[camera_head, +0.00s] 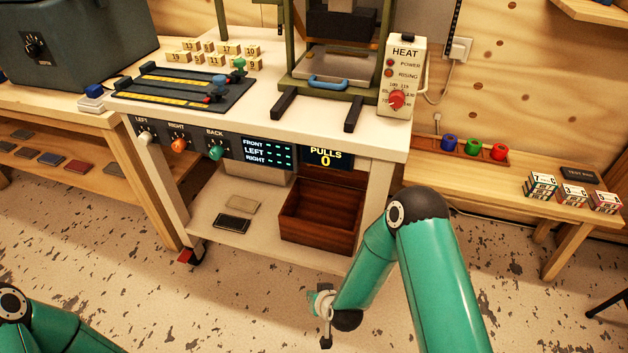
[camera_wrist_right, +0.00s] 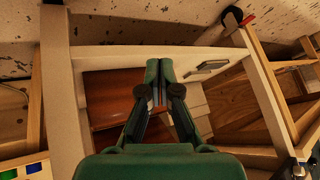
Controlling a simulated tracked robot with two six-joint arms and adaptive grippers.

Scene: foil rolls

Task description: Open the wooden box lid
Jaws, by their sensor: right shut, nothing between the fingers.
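The reddish-brown wooden box (camera_head: 318,240) sits on the lower shelf of the white press table in the head view. Its top looks open, with a dark hollow inside and a brown panel, perhaps the lid, rising at its back. It also shows in the right wrist view (camera_wrist_right: 107,88), partly hidden behind my fingers. My right gripper (camera_head: 325,338) hangs in front of the shelf, apart from the box in the head view. In the right wrist view its fingers (camera_wrist_right: 159,70) are together and empty. Of my left arm only a link shows at lower left; its gripper is out of view.
The white table (camera_head: 392,140) overhangs the shelf (camera_head: 207,212), and its legs stand either side. Two flat plates (camera_head: 233,224) lie left of the box. A heat control box (camera_head: 401,75) stands on top. Speckled floor in front is clear.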

